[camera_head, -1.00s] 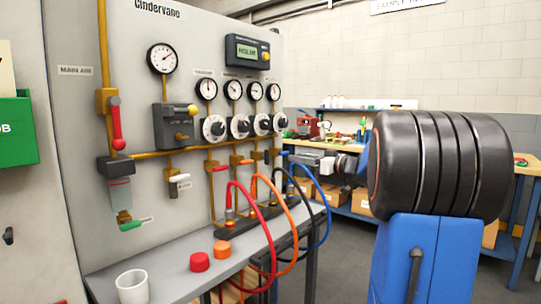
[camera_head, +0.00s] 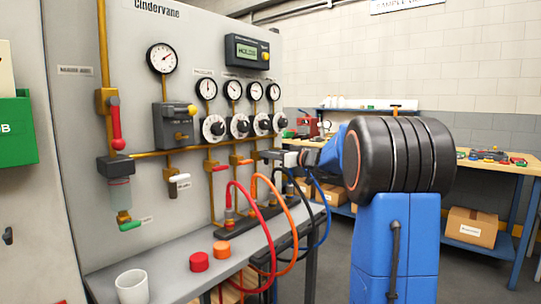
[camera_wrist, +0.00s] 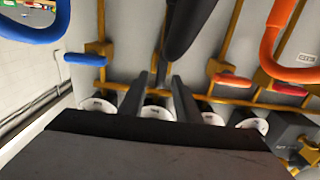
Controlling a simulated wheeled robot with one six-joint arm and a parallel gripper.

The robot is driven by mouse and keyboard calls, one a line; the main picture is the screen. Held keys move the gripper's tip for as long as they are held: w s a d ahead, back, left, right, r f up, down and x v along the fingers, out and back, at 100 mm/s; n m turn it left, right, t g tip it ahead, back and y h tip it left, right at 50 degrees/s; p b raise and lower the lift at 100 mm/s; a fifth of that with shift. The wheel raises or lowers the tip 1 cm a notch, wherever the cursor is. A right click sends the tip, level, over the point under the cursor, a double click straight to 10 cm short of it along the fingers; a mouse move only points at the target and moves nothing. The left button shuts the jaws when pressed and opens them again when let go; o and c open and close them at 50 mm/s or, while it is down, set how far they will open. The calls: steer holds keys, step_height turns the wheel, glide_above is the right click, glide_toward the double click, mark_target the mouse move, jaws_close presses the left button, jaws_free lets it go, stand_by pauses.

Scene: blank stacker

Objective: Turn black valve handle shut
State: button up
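The panel carries a row of small valves with coloured handles. The red handle (camera_head: 220,169) and orange handle (camera_head: 246,162) show in the head view. The black hose (camera_wrist: 190,25) comes down close to the fingertips. The blue handle (camera_wrist: 85,58) lies left of the fingers.
The orange hose (camera_head: 288,208), red hose (camera_head: 262,215) and blue hose (camera_head: 318,225) loop out before the panel near my gripper. Gauges and white dials (camera_head: 239,126) sit above the valves. A grey bench (camera_head: 175,275) holds a white cup (camera_head: 132,287) and red and orange caps.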

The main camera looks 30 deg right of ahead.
jaws_close()
steer(key=shift+m, duration=0.3)
steer(key=m, duration=0.5)
steer(key=d+f+m, duration=0.1)
steer(key=m, duration=0.5)
steer(key=f+m, duration=0.1)
steer(key=m, duration=0.5)
steer(key=shift+w+d, duration=0.35)
steer(key=shift+f+m, duration=0.1)
steer(key=shift+m, duration=0.2)
